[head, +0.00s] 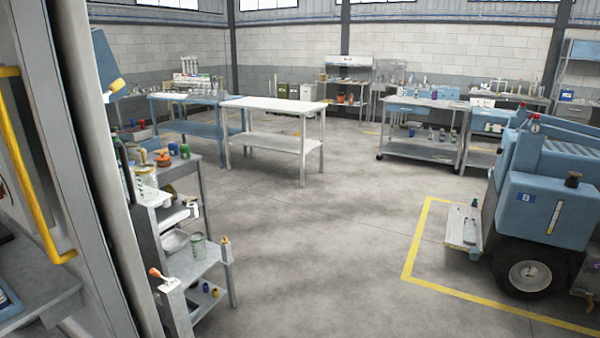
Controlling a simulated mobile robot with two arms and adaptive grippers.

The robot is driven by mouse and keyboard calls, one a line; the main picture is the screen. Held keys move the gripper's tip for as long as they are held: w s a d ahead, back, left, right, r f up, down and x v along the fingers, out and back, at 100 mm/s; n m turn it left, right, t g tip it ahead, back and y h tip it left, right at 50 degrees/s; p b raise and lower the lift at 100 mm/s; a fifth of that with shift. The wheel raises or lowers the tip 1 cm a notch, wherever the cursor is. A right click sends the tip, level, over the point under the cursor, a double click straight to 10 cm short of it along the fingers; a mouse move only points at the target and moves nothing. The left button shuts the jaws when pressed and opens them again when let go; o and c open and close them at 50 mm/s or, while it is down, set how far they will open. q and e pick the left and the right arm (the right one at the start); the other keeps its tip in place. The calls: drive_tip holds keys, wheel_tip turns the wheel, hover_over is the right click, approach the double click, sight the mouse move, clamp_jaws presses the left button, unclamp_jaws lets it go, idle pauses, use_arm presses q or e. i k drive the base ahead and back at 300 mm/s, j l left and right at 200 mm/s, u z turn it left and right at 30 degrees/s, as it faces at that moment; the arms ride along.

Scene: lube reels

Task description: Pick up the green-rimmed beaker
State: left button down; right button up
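Neither of my grippers shows in the head view, so nothing is seen near or touching either container.
The shelf cart (205,268) stands beside a tall grey panel with a yellow handle (32,165), which blocks the near left. A white table (273,104) stands behind. A blue wheeled machine (548,205) is at the right by yellow floor lines. The middle floor (315,235) is clear.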

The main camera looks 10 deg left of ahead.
sight(198, 245)
drive_tip(key=i+u, duration=0.1)
drive_tip(key=i, duration=0.5)
drive_tip(key=i+l+u, duration=0.15)
drive_tip(key=i, duration=0.45)
drive_tip(key=i+l+u, duration=0.1)
drive_tip(key=i, duration=0.5)
drive_tip(key=l, duration=0.1)
